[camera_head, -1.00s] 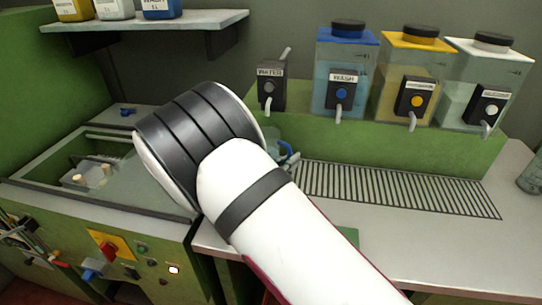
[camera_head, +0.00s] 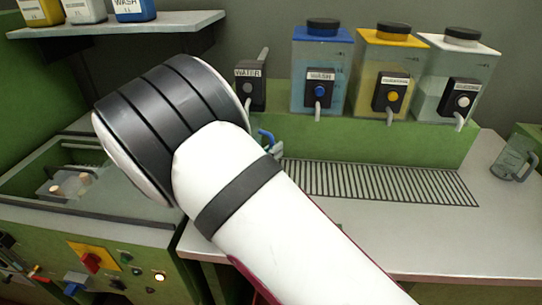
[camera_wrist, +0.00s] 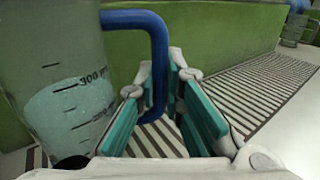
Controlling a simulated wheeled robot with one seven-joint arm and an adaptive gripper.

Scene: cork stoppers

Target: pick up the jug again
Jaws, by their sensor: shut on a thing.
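A clear jug (camera_wrist: 70,95) with dark measuring marks, a "300" mark and pale liquid fills the left of the wrist view. Its blue handle (camera_wrist: 157,40) runs down between the teal pads of my gripper (camera_wrist: 172,85), which is shut on it. In the head view my arm hides most of the jug. A bit of the blue handle (camera_head: 266,139) shows just past the arm, by my gripper (camera_head: 274,150), in front of the water tap (camera_head: 249,87). The jug's base is hidden, so I cannot tell whether it touches the counter.
Blue, yellow and white-lidded tanks (camera_head: 322,75) with taps stand on a green ledge behind the slatted drain (camera_head: 380,183). Another clear jug (camera_head: 513,160) stands far right. The counter front right (camera_head: 440,240) is clear.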

